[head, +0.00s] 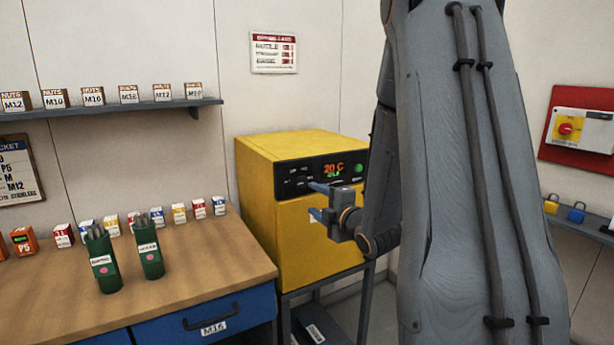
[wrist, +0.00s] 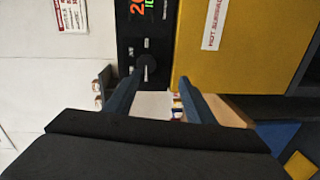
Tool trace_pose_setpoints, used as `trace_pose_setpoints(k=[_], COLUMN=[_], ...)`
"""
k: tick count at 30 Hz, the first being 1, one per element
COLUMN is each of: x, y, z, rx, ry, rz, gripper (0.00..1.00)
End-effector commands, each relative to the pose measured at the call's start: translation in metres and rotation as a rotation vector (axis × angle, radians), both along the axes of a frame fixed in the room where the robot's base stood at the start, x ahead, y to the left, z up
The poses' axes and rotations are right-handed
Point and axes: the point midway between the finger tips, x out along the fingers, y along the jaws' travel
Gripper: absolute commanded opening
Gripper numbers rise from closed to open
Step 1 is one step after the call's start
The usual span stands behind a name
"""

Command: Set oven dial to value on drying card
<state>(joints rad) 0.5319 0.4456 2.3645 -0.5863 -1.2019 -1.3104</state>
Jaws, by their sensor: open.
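The yellow oven (head: 262,165) stands right of the bench, with a black control panel (head: 300,178). Its display (head: 333,168) reads 20 C in red, with smaller green characters below. The dial (wrist: 147,61) is a dark knob with a light pointer mark, seen in the wrist view; my gripper is close to it in the head view. The drying card (head: 273,53) hangs on the wall above; its rows are too small to read surely. My gripper (head: 316,201) is open and empty in front of the panel. In the wrist view its fingertips (wrist: 159,80) lie just below the dial, apparently apart from it.
The wooden bench (head: 190,285) holds two green canisters (head: 101,262) with rods and a row of small boxes. A shelf (head: 120,110) of nut boxes is above. A clipboard (head: 20,170) hangs left. A red panel with a switch (head: 566,128) is at right.

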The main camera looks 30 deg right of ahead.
Motion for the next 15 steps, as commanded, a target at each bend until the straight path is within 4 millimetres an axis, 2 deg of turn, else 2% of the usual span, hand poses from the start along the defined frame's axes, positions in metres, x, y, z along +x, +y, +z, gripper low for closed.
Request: trace_pose_setpoints(k=[3,7,15], x=[-0.003,0.002,0.042], y=[-0.006,-0.007,-0.005], z=[0.016,0.021,0.022], rx=[-0.058,-0.079,-0.079], ry=[-0.066,-0.091,-0.090], rz=[0.018,0.027,0.028], gripper=[0.49,0.49,0.49])
